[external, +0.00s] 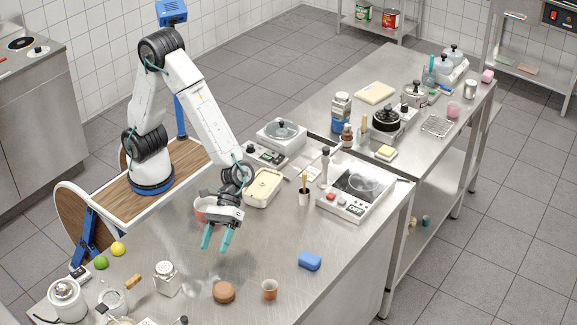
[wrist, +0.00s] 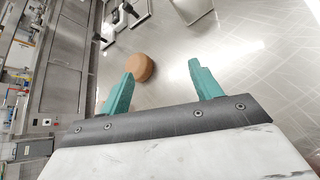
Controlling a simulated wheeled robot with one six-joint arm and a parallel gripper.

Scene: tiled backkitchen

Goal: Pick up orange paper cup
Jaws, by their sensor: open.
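A small orange-brown paper cup (external: 269,289) stands upright on the near steel table, close to its front edge in the external view. I cannot make it out in the wrist view. My gripper (external: 215,243) hangs above the table with its teal fingers apart and nothing between them. It is up and to the left of the cup in the external view, clear of it. The wrist view also shows my gripper (wrist: 161,70) open, with a round brown object (wrist: 140,67) beyond the left finger.
The round brown object (external: 223,291) lies just left of the cup. A metal shaker (external: 167,279) stands farther left. A pinkish bowl (external: 202,207) is partly hidden behind my gripper. Bare steel lies between gripper and cup.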

